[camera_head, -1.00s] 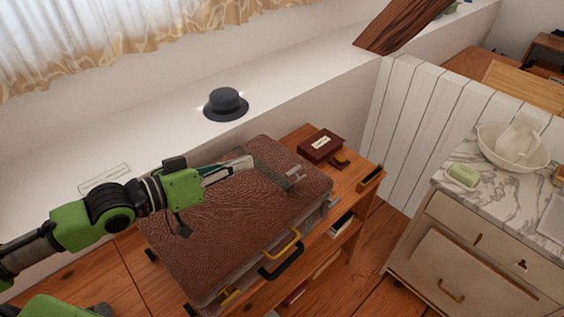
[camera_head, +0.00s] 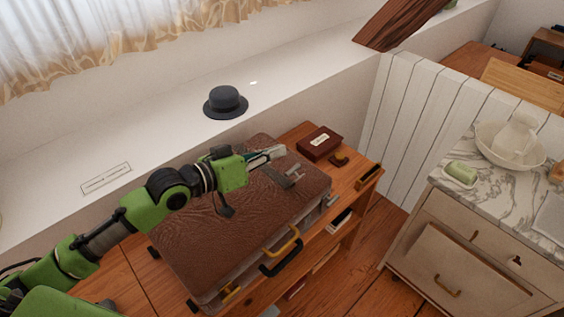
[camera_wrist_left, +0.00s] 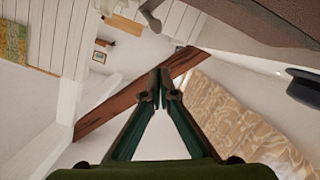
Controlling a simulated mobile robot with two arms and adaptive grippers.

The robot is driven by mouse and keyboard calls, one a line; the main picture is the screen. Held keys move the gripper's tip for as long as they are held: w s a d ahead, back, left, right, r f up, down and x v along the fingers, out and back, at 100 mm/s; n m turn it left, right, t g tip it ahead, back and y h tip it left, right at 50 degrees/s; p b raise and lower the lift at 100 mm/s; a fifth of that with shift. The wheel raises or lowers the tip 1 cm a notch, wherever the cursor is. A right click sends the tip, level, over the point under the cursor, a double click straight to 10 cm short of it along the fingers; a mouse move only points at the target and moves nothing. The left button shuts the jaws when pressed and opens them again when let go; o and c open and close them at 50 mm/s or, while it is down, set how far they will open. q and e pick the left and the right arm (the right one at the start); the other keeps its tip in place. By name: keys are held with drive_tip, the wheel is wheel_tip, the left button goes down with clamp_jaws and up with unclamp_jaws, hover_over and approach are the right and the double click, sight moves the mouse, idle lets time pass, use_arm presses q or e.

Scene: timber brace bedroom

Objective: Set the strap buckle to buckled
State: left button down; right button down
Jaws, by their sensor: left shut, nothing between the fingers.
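A brown leather suitcase (camera_head: 215,235) lies closed on a wooden stand. A grey strap buckle (camera_head: 290,177) sits on its lid near the right end; I cannot tell how its parts sit together. My left gripper (camera_head: 280,151) is shut and empty, just above and behind the buckle, apart from it as far as I can see. In the left wrist view the left gripper (camera_wrist_left: 160,78) shows its fingertips together, with a brown surface along the top edge. My right gripper is not in view.
A brown box (camera_head: 319,142) stands on the stand behind the suitcase. A dark hat (camera_head: 226,102) lies on the white ledge. A marble-topped cabinet (camera_head: 480,215) stands at right, with a bowl and jug (camera_head: 514,140).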

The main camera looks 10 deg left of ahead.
sight(285, 174)
use_arm(q)
drive_tip(key=f, duration=0.1)
drive_tip(key=d+f, duration=0.1)
drive_tip(key=d+f+p, duration=0.1)
drive_tip(key=shift+s+f, duration=0.25)
drive_tip(key=shift+f, duration=0.15)
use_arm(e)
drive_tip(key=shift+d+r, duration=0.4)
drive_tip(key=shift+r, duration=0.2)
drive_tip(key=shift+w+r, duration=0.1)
use_arm(q)
drive_tip(key=shift+s+d+p, duration=0.1)
drive_tip(key=shift+d+p, duration=0.05)
drive_tip(key=shift+p, duration=0.25)
drive_tip(key=shift+d+m, duration=0.1)
drive_tip(key=shift+m, duration=0.2)
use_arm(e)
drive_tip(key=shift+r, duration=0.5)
use_arm(q)
drive_tip(key=shift+s+d+p, duration=0.15)
drive_tip(key=shift+p, duration=0.35)
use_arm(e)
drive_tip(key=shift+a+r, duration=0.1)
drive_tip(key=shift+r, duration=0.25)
